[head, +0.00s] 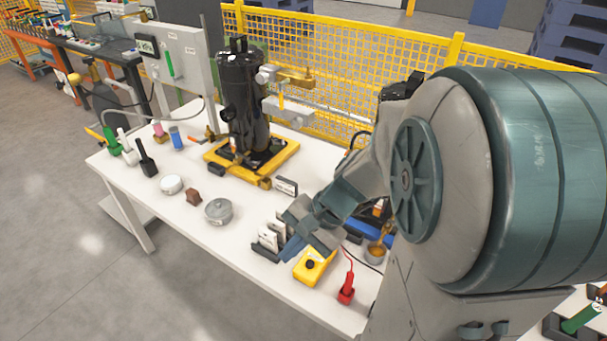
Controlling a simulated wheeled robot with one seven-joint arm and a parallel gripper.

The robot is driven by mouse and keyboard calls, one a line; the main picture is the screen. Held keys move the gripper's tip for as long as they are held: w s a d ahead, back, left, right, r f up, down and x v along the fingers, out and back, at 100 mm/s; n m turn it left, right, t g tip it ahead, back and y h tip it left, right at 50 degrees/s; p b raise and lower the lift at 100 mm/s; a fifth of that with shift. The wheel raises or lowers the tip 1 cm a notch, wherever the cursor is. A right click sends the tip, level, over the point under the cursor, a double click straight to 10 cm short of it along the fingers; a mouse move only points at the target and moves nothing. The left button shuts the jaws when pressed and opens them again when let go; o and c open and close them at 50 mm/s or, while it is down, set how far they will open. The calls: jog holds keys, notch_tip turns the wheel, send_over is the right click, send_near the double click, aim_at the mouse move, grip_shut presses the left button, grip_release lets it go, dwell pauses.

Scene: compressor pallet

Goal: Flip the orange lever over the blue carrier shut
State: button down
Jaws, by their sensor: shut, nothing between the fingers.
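A blue piece (372,229), probably the blue carrier, shows behind my wrist on the right part of the white table. My arm hides much of it. A small orange part (378,207) stands at it, probably the orange lever; its exact pose is too small and covered to tell. My gripper (291,249) is shut and empty. It points down to the left, apart from the blue piece, and appears above or in front of the white cards and the yellow box.
The black compressor (242,95) stands on a yellow pallet (222,160) at the table's back. A yellow box (314,266), a red plug (346,290), a grey pot (218,211) and white cards (268,238) are near my gripper.

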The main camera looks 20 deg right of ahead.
jog(key=w+d+f+m+t+y+b, duration=0.1)
jog(key=w+d+f+m+t+y, duration=0.25)
jog(key=w+f+m, duration=0.35)
jog(key=w+d+f+m+t+h+b, duration=0.1)
jog(key=w+d+f+m+t+h, duration=0.1)
jog(key=d+f+m, duration=0.4)
jog(key=w+d+f+m+t+h+b, duration=0.1)
jog(key=d+f+m+t+h, duration=0.4)
jog(key=d+m, duration=0.8)
jog(key=shift+w+f+m+t+b, duration=0.45)
jog(key=shift+w+t, duration=0.25)
jog(key=shift+t, duration=0.55)
jog(key=shift+h, duration=0.25)
jog(key=b+x, duration=0.1)
jog(key=x, duration=0.9)
